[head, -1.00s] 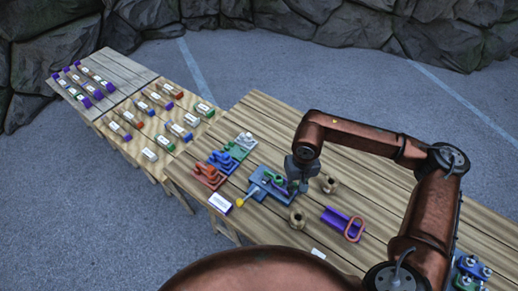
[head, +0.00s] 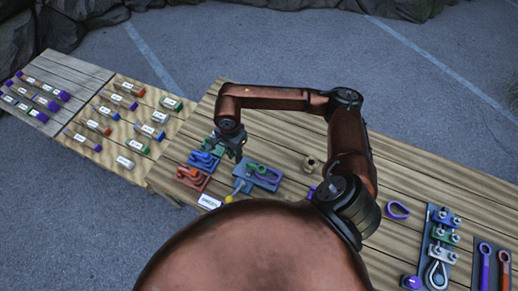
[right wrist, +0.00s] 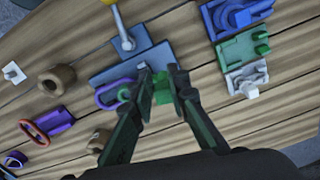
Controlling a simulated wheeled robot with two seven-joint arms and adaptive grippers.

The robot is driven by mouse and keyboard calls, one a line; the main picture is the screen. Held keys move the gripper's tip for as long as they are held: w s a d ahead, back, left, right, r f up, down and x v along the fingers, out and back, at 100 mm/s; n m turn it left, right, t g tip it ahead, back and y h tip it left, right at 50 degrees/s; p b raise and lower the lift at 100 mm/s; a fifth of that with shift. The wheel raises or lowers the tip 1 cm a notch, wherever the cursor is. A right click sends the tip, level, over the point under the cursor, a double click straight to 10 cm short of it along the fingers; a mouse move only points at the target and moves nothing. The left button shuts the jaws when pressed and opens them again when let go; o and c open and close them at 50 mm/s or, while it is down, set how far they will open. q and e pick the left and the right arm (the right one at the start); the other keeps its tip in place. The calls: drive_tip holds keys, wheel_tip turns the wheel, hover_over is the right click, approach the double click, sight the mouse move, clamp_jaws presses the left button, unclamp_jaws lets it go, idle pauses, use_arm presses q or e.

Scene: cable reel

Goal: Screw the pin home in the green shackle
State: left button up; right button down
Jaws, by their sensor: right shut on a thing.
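My right gripper (head: 238,148) is over the back left of the table, beside the row of coloured holders. In the right wrist view its fingers (right wrist: 160,75) are closed on a small green piece (right wrist: 163,92); I cannot tell whether it is the shackle's body or its pin. A blue fixture plate (head: 270,184) lies to the right, with a purple loop (head: 268,173) on it; it also shows in the right wrist view (right wrist: 105,77). The green holder (right wrist: 240,48) stands between a blue holder (right wrist: 240,13) and a whitish holder (right wrist: 247,80). My left gripper is out of view.
A yellow-knobbed tool (head: 228,199) stands at the plate's front. A red holder (head: 192,178) is at the left edge. Brown spools (right wrist: 57,80) and a red ring (right wrist: 36,132) lie nearby. Plates with hardware (head: 440,240) are at the right. Side tables (head: 125,130) carry labelled pieces.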

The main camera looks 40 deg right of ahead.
drive_tip(key=s+d+m+p, duration=0.1)
drive_tip(key=d+m+p, duration=0.1)
drive_tip(key=m, duration=0.4)
drive_tip(key=s+d+m+p, duration=0.1)
drive_tip(key=d+m+p, duration=0.1)
drive_tip(key=m, duration=0.5)
drive_tip(key=s+d+f+m+p, duration=0.1)
drive_tip(key=s+d+m+p, duration=0.1)
drive_tip(key=m, duration=0.4)
drive_tip(key=shift+d+m+p, duration=0.4)
drive_tip(key=shift+d+p, duration=0.1)
drive_tip(key=shift+p, duration=0.8)
drive_tip(key=shift+s+d+f+m+p, duration=0.3)
drive_tip(key=shift+d+m, duration=0.2)
drive_tip(key=shift+m, duration=0.5)
drive_tip(key=shift+f, duration=0.15)
drive_tip(key=shift+f, duration=0.1)
drive_tip(key=shift+f+b, duration=0.9)
drive_tip(key=shift+f, duration=0.25)
drive_tip(key=shift+f+b, duration=1)
drive_tip(key=shift+f, duration=0.05)
